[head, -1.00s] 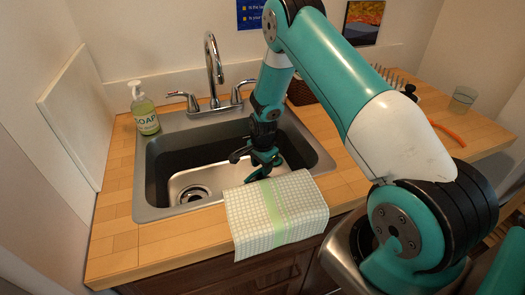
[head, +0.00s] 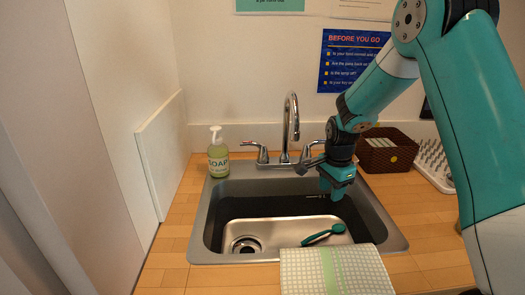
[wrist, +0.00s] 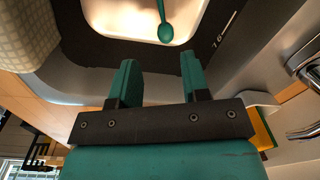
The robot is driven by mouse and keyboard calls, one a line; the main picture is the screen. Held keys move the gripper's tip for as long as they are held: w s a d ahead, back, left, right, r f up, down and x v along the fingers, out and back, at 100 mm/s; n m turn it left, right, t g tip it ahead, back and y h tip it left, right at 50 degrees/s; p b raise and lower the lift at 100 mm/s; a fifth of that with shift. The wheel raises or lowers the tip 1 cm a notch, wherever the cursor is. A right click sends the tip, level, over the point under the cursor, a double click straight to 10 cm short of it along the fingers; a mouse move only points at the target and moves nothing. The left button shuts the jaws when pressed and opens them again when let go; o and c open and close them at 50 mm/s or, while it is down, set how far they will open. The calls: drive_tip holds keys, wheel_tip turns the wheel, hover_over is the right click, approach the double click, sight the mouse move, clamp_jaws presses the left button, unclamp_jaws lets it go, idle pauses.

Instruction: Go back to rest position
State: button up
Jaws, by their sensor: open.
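My gripper (head: 328,192) is in the head view, over the right part of the sink (head: 222,205). In the wrist view my gripper (wrist: 158,75) shows its two teal fingers apart with nothing between them. A teal spoon-like utensil (head: 324,234) lies in the sink, leaning toward the front rim near the cloth. Its rounded teal end also shows in the wrist view (wrist: 165,33), beyond the fingertips and apart from them.
A checked cloth (head: 300,275) hangs over the sink's front edge. A soap bottle (head: 218,158) stands at the back left, beside the faucet (head: 291,125). A brown basket (head: 388,150) and a white rack (head: 436,162) stand at the back right. The left counter is clear.

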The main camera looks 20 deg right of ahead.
drive_tip(key=s+a+r+n+y, duration=0.1)
drive_tip(key=s+a+r+n, duration=0.3)
drive_tip(key=a+r+n, duration=0.3)
drive_tip(key=s+a+r+n+y, duration=0.1)
drive_tip(key=s+a+r+n, duration=0.4)
drive_tip(key=s+a+n, duration=0.3)
drive_tip(key=s+a+r+n+y, duration=0.2)
drive_tip(key=s+a+r+n, duration=0.3)
drive_tip(key=s, duration=1)
drive_tip(key=a+n, duration=0.3)
drive_tip(key=shift+n+g, duration=0.3)
drive_tip(key=shift+n, duration=0.1)
